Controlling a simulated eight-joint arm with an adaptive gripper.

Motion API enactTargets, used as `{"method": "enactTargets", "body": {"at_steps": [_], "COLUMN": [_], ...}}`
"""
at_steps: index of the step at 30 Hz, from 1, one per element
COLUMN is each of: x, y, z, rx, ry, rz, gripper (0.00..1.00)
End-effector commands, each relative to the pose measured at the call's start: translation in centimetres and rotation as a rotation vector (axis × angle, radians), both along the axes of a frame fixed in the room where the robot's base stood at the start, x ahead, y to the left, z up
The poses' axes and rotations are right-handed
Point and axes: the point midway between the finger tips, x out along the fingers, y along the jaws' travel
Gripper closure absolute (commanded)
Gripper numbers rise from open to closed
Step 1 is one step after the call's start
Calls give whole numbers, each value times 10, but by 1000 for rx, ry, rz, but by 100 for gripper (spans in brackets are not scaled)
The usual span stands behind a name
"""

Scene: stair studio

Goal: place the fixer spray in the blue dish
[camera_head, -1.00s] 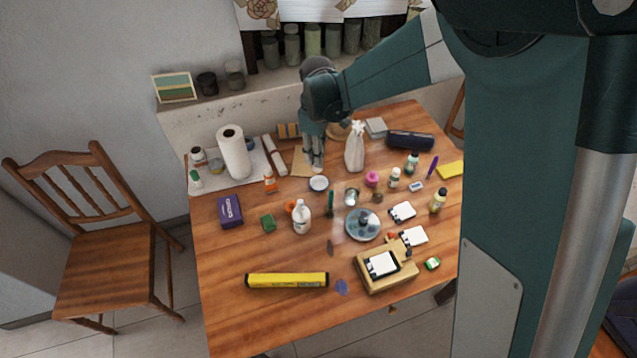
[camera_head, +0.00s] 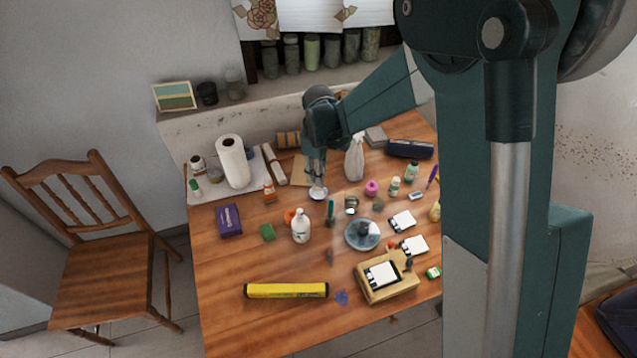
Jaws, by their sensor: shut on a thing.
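My gripper (camera_head: 318,184) points down at the back middle of the table, shut on a small white round thing (camera_head: 318,194). The fingers partly cover it, and I cannot tell whether it is the top of a can or a small dish. No label reads as fixer spray. A white bottle with a narrow top (camera_head: 354,160) stands upright to the right of my gripper, apart from it. The round grey-blue dish (camera_head: 350,240) lies on the table, in front and to the right of my gripper, with a dark thing in its middle.
A white bottle (camera_head: 301,226) and a green upright thing (camera_head: 331,210) stand between my gripper and the table's front. A paper roll (camera_head: 233,162) stands at left. A wooden block (camera_head: 388,291) and yellow box (camera_head: 287,291) lie in front. The front left of the table is clear.

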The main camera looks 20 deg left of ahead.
Motion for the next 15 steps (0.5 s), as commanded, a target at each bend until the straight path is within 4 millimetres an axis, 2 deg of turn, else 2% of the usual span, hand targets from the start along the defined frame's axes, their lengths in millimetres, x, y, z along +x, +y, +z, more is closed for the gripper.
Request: {"method": "enactTargets", "body": {"at_steps": [15], "x": [0], "y": [0], "z": [-10], "rx": [0], "ry": [0], "rz": [0], "gripper": [92]}}
